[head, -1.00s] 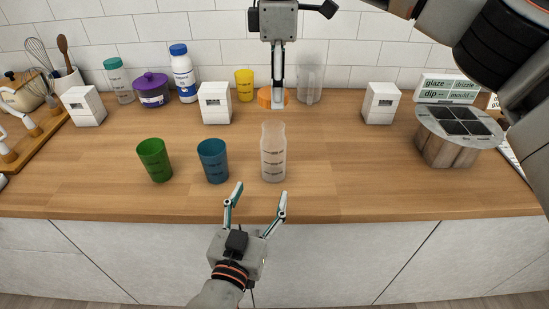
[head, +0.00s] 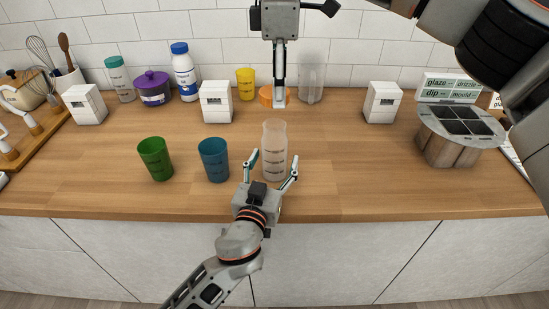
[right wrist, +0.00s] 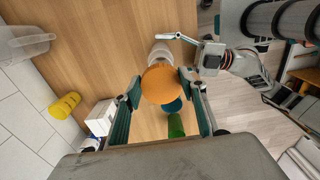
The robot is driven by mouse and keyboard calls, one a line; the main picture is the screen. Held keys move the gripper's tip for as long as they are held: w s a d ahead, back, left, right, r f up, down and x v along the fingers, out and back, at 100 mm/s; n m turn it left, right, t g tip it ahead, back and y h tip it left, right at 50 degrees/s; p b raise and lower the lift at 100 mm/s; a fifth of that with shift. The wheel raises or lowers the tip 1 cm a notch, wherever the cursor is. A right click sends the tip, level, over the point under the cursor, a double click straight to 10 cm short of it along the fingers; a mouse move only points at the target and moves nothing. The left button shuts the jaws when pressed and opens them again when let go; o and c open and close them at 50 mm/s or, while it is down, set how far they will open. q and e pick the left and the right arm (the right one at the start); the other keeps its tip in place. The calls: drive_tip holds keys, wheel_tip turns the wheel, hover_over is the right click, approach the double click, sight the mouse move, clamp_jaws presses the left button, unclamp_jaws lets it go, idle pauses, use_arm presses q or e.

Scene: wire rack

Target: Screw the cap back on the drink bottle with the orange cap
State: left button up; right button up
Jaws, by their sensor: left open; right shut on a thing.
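The clear drink bottle (head: 274,148) stands upright and uncapped near the counter's front edge in the head view. My left gripper (head: 272,164) is open, its two fingers on either side of the bottle's lower body. I cannot tell whether they touch it. My right gripper (head: 279,98) is shut on the orange cap (head: 266,97) and holds it above and behind the bottle. In the right wrist view the orange cap (right wrist: 161,84) sits between the fingers and hides part of the bottle (right wrist: 160,54).
A blue cup (head: 213,160) and a green cup (head: 155,159) stand left of the bottle. White boxes (head: 216,102), a yellow cup (head: 246,83) and a clear pitcher (head: 311,84) stand behind. The counter right of the bottle is clear.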

sight(278, 124)
use_arm(q)
drive_tip(key=shift+w, duration=0.2)
drive_tip(key=c, duration=1.7)
use_arm(e)
drive_tip(key=shift+f, duration=2.5)
drive_tip(key=shift+f, duration=0.9)
drive_tip(key=shift+f, duration=0.6)
use_arm(q)
clamp_jaws()
